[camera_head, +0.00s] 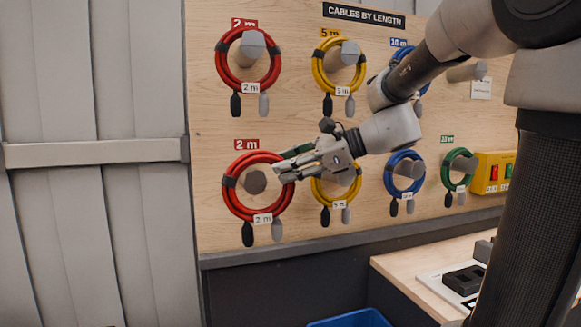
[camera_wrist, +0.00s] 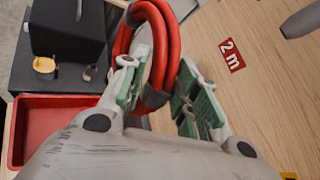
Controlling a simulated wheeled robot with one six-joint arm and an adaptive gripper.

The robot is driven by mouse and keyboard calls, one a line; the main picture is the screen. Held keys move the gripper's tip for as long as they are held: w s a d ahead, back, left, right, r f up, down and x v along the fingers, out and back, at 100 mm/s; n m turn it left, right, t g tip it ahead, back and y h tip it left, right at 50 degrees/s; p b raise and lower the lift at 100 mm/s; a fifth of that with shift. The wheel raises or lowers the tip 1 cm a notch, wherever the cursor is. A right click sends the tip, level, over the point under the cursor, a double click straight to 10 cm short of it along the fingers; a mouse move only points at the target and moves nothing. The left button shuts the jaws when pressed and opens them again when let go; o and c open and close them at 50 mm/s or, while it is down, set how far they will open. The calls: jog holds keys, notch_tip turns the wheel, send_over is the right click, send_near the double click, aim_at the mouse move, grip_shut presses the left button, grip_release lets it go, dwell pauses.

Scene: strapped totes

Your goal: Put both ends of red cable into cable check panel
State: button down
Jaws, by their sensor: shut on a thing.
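Two red cable coils hang on grey pegs at the left of the wooden board. The upper red coil (camera_head: 222,62) is untouched. The lower red coil (camera_head: 229,193) has a white "2 m" tag and two hanging ends, one black and one grey. My gripper (camera_head: 285,172) is at its right side and is shut on it. In the wrist view, the red coil (camera_wrist: 172,38) passes between the green-padded fingers (camera_wrist: 155,85), near a black wrap. A yellow box (camera_head: 493,172) with red and green parts is at the right; I cannot tell whether it is the cable check panel.
Yellow coils (camera_head: 318,72), blue coils (camera_head: 391,176) and a green coil (camera_head: 446,170) hang close by on pegs. A wooden bench (camera_head: 400,266) with a black device (camera_head: 463,279) is at lower right. A blue bin (camera_head: 350,320) is below. The wrist view shows a red tray (camera_wrist: 50,101).

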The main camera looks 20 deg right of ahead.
jog(key=w, duration=1)
jog(key=shift+a+f, duration=0.2)
jog(key=shift+f, duration=0.1)
dwell(1.9)
jog(key=shift+w, duration=0.2)
jog(key=s, duration=1.3)
dwell(1.5)
